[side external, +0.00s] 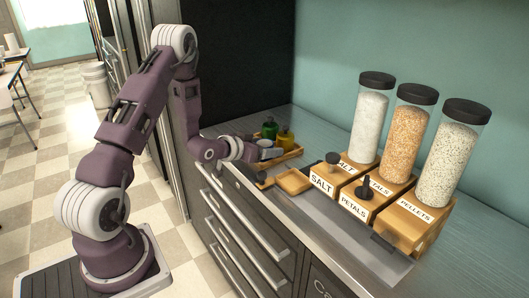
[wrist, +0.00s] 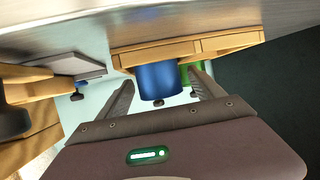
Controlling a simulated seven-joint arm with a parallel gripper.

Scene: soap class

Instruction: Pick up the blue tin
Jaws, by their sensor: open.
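The blue tin (wrist: 158,80) shows in the wrist view, against the wooden tray (wrist: 150,55), with a small dark knob below it in the picture. My gripper (wrist: 162,76) is open, with one finger on each side of the tin in that view. I see gaps beside the tin, and how deep it sits between the fingers is hard to tell. In the side external view my gripper (side external: 263,152) is low over the counter by the small tray (side external: 294,152). The blue tin cannot be made out clearly there.
A green bottle (side external: 269,129) and a yellow bottle (side external: 285,137) stand just behind my gripper. An empty wooden tray (side external: 293,181) lies in front.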

